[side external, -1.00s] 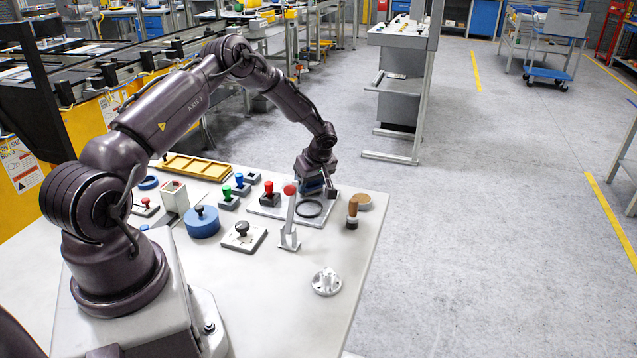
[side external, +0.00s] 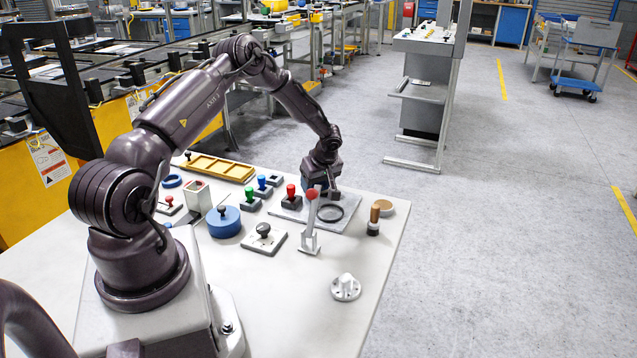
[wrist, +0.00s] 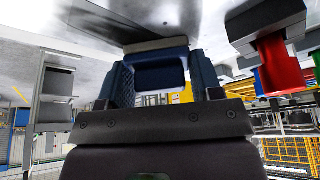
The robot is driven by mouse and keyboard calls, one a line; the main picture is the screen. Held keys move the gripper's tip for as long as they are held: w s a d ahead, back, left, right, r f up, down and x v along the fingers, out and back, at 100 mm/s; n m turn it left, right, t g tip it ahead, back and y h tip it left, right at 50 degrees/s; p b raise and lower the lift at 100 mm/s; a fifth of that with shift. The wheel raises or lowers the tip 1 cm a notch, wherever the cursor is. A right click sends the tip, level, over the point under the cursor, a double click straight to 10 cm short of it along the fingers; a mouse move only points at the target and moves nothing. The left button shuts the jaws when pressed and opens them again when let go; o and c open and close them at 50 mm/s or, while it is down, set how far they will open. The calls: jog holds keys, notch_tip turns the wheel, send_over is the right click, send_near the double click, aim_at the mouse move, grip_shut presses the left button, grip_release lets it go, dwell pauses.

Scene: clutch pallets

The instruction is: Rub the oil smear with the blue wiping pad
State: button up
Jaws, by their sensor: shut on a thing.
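My gripper (side external: 320,187) points down over the grey plate (side external: 350,199) on the bench. In the wrist view my gripper (wrist: 157,88) is shut on the blue wiping pad (wrist: 160,75), its blue body between the fingers and a pale grey layer at its far edge. The pad is at or very near the plate surface; I cannot tell if it presses on it. A dark patch (wrist: 120,18) lies just beyond the pad in the wrist view; it may be the oil smear or a shadow.
Red-handled (side external: 291,194) and green-handled (side external: 250,196) blocks stand to the left. A wooden-handled tool (side external: 374,218) and tan disc (side external: 388,207) are to the right. A silver flange (side external: 345,287) stands in front, with clear bench around it.

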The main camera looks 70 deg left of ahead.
aim_at(343, 198)
jog(key=shift+w+d+f, duration=0.15)
jog(key=shift+w+d, duration=1.45)
jog(key=shift+d, duration=0.15)
jog(key=shift+w+d, duration=1)
jog(key=shift+r, duration=0.2)
jog(key=shift+a+r, duration=0.1)
jog(key=shift+r, duration=2.95)
jog(key=shift+r, duration=0.1)
notch_tip(343, 198, up, 3)
jog(key=shift+f, duration=0.1)
